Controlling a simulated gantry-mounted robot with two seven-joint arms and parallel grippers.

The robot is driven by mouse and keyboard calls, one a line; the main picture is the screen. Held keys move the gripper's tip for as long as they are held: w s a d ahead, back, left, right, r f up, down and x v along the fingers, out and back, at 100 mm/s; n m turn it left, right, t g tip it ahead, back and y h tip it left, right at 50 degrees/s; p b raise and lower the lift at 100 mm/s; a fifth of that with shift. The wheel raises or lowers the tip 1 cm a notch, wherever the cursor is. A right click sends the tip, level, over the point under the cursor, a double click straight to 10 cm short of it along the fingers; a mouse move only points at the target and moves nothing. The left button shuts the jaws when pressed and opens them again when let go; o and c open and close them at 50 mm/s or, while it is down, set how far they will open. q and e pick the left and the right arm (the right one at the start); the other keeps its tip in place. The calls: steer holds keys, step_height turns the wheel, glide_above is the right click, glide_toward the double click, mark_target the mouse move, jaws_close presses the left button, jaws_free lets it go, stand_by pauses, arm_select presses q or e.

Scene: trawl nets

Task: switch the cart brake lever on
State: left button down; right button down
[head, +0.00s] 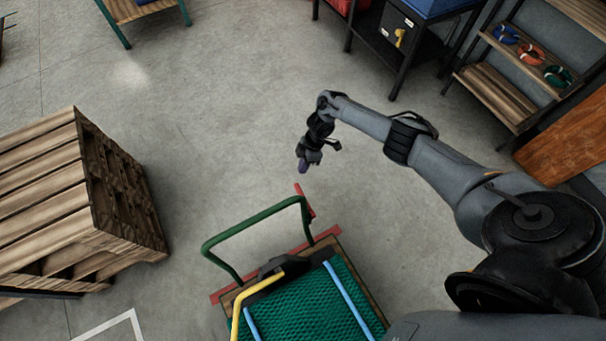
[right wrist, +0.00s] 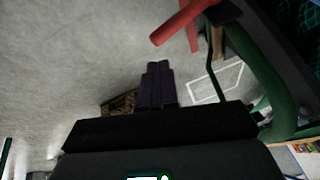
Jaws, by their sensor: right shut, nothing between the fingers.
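The cart (head: 325,234) stands low in the middle of the head view, with a green push handle (head: 255,219) and a red-edged deck. The red brake lever (head: 306,201) sticks up beside the handle's right end. In the right wrist view the lever (right wrist: 188,23) shows as a red bar at the top, with the green handle (right wrist: 279,100) at the right. My right gripper (head: 302,168) is shut and empty, just beyond the lever in the head view. Its dark fingers (right wrist: 157,72) are together and appear apart from the lever. My left gripper is not in view.
A green net (head: 302,307) with blue and yellow bars lies on the cart. A wooden pallet stack (head: 125,190) stands at the left. A shelf (head: 492,95) with coloured rings and a dark bench (head: 402,70) stand at the back right. The floor between is clear.

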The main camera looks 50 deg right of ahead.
steer(key=w+d+r, duration=0.2)
steer(key=r, duration=0.1)
steer(key=shift+w+d+r, duration=0.1)
steer(key=shift+d+r, duration=0.1)
stand_by(0.4)
